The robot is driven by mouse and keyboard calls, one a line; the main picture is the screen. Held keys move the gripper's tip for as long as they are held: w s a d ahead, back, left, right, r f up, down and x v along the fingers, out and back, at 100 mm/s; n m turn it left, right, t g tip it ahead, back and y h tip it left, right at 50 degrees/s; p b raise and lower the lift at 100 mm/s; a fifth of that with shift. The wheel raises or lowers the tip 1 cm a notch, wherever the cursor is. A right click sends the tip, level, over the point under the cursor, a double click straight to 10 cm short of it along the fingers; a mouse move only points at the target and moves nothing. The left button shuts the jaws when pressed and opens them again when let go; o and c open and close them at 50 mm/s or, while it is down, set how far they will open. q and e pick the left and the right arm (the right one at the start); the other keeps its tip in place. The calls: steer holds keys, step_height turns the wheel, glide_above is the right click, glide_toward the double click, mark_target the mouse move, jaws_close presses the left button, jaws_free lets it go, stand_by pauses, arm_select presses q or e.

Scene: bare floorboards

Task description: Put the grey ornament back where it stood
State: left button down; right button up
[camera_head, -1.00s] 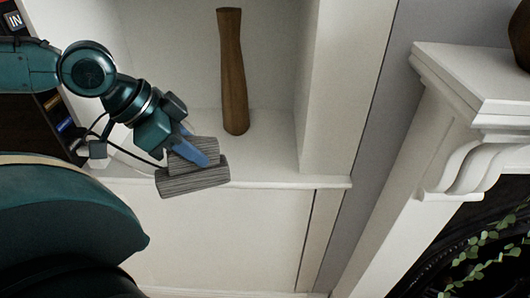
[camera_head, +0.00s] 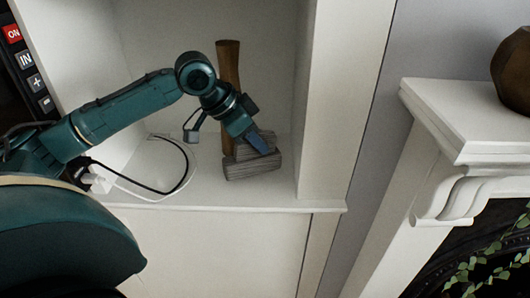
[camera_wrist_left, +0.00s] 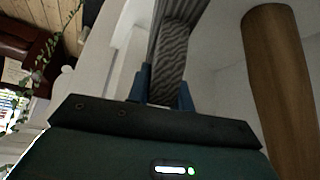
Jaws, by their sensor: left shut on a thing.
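The grey ornament (camera_head: 251,167) is a ridged, block-like piece with a wider lower part and a narrower upper part. My left gripper (camera_head: 259,145) is shut on its upper part. In the head view the ornament is over the white shelf (camera_head: 215,196), in front of the lower part of a tall brown wooden vase; whether its base touches the shelf I cannot tell. In the left wrist view (camera_wrist_left: 165,88) the blue fingers are on both sides of the ornament (camera_wrist_left: 174,55). My right gripper is not in view.
The tall wooden vase (camera_head: 228,75) stands just behind the ornament and also shows in the left wrist view (camera_wrist_left: 280,90). Black and white cables (camera_head: 180,180) lie on the shelf to the left. The alcove's white side wall (camera_head: 345,100) is close on the right.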

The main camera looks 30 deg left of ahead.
mark_target(265, 158)
arm_select(q)
steer(key=shift+w+d+r, duration=0.15)
steer(key=shift+w+d, duration=0.05)
steer(key=shift+w, duration=0.85)
steer(key=shift+w+f, duration=0.15)
steer(key=shift+f, duration=0.5)
steer(key=shift+w+f, duration=0.15)
steer(key=shift+f, duration=0.45)
step_height(265, 158, down, 4)
steer(key=shift+f, duration=0.2)
steer(key=shift+w+f, duration=0.15)
steer(key=shift+f, duration=0.05)
steer(key=c, duration=1.3)
jaws_free()
steer(key=shift+f, duration=0.1)
steer(key=shift+o, duration=0.2)
